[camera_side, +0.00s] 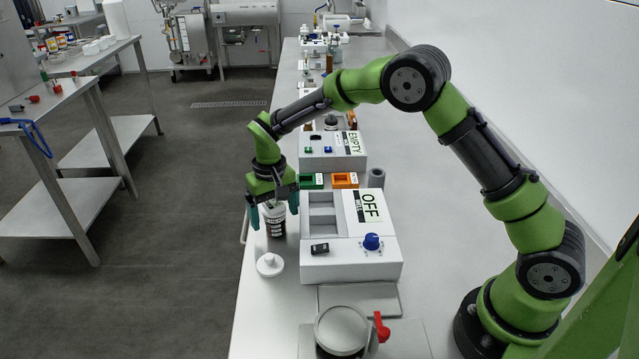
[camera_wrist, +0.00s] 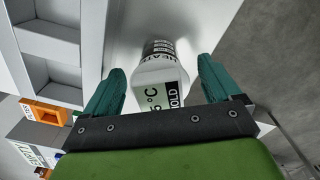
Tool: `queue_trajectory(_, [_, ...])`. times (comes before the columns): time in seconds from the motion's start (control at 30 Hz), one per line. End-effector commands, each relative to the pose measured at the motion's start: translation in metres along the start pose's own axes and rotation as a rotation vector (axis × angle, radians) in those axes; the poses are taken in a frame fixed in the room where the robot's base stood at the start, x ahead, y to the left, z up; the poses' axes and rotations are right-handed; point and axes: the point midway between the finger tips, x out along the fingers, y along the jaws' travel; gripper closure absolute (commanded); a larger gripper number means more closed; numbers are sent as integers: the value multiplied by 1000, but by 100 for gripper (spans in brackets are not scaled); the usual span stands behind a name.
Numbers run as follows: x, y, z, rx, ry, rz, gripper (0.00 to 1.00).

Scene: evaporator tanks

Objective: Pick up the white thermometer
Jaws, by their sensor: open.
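The white thermometer (camera_wrist: 155,76), with a display reading "°C" and a "HOLD" mark, shows in the wrist view between my fingers. It appears to be at the top of a dark labelled bottle (camera_side: 276,229), whose label shows just beyond it in the wrist view. In the side view, the thermometer is hard to tell apart from the bottle's pale top and my gripper. My gripper (camera_side: 273,215) points down over the bottle with its fingers open. In the wrist view, my gripper (camera_wrist: 161,68) has one green finger on each side of the thermometer, with gaps visible.
A white box marked "OFF" (camera_side: 385,249) with a blue knob stands close to the right of the bottle. A white lid-like piece (camera_side: 270,265) lies in front. A box marked "EMPTY" (camera_side: 333,160) and green and orange holders (camera_side: 345,181) are behind. The table's left edge is near.

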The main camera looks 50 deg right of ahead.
Motion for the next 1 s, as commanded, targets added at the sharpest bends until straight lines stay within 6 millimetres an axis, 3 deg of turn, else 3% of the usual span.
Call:
queue_trajectory(0.13, [0,0,0,0,0,0,13])
queue_trajectory(0.5, [-1,0,0,0,0,1,68])
queue_trajectory(0.57, [-1,0,0,0,0,0,73])
queue_trajectory(0.77, [-4,0,0,1,1,0,74])
queue_trajectory(1.0, [-43,0,-1,1,5,-1,74])
